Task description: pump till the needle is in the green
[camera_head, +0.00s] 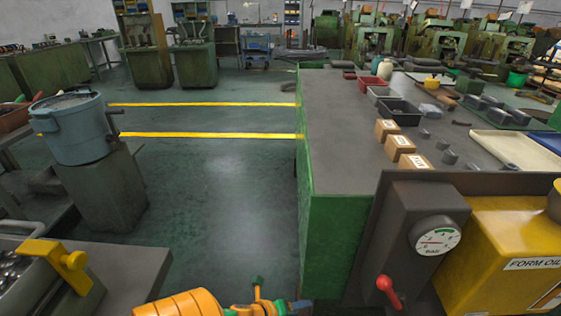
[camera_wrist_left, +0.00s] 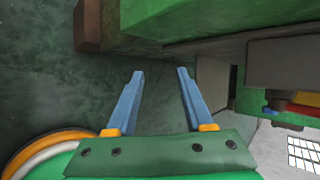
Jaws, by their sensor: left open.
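The pump unit is a dark grey housing (camera_head: 412,205) at the lower right of the head view. A round white gauge (camera_head: 435,236) sits on its front. The gauge shows a green band, but its needle is too small to read surely. A red-knobbed lever (camera_head: 387,288) sticks out below and left of the gauge. My left gripper (camera_head: 294,304) is at the bottom edge, left of the lever and apart from it, partly cut off. In the left wrist view its two blue fingers (camera_wrist_left: 160,74) are spread with nothing between them. My right gripper is not in view.
A yellow form oil tank (camera_head: 495,235) stands right of the gauge. The green-sided bench (camera_head: 335,130) carries cartons (camera_head: 396,147) and trays (camera_head: 510,150). A blue bucket (camera_head: 75,125) stands at left. The floor (camera_head: 215,190) between is clear.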

